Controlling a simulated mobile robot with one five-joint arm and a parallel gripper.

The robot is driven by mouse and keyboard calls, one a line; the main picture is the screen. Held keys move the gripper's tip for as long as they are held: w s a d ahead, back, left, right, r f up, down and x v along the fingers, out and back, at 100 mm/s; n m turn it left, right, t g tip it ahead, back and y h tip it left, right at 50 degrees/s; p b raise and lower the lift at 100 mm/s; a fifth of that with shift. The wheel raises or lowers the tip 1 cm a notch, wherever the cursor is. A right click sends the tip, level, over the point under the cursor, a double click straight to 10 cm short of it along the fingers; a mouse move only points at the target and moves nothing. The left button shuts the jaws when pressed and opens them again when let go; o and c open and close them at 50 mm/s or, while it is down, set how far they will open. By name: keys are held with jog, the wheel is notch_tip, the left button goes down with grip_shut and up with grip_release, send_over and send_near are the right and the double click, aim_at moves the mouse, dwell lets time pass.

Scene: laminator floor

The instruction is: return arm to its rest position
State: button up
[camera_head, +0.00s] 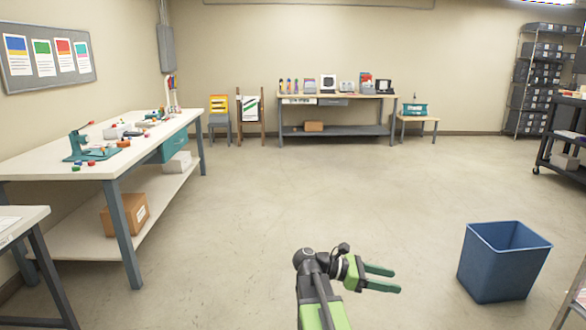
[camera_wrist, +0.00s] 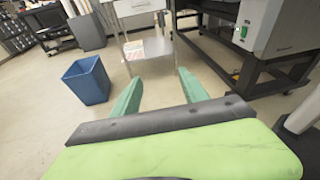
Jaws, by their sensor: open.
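My gripper (camera_head: 382,278) shows at the bottom centre of the head view, on my black and green arm. Its two green fingers point to the right and stand apart with nothing between them. In the wrist view my gripper (camera_wrist: 160,92) also shows open and empty, with bare floor and the foot of a small table beyond the fingers. The arm is held out above the open floor, apart from any furniture.
A blue bin (camera_head: 503,262) stands on the floor to the right of my gripper. A white workbench (camera_head: 60,172) runs along the left, and a long table (camera_head: 337,97) stands at the back wall. The wrist view shows a grey machine (camera_wrist: 280,28) on a black frame. The middle floor is clear.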

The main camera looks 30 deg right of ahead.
jog(key=w+a+f+m+t+y, duration=0.35)
jog(key=a+f, duration=0.25)
jog(key=a, duration=0.7)
jog(key=w+a+f+m+t+y, duration=0.2)
jog(key=w+a+f+m+y, duration=0.3)
jog(key=a, duration=0.9)
jog(key=w+a+f+m+t+y, duration=0.25)
jog(key=a+f+y, duration=0.35)
jog(key=a, duration=0.7)
notch_tip(320, 180, up, 22)
jog(key=m+h+p, duration=0.1)
jog(key=p, duration=2.2)
jog(key=shift+s, duration=0.15)
jog(key=shift+h, duration=0.25)
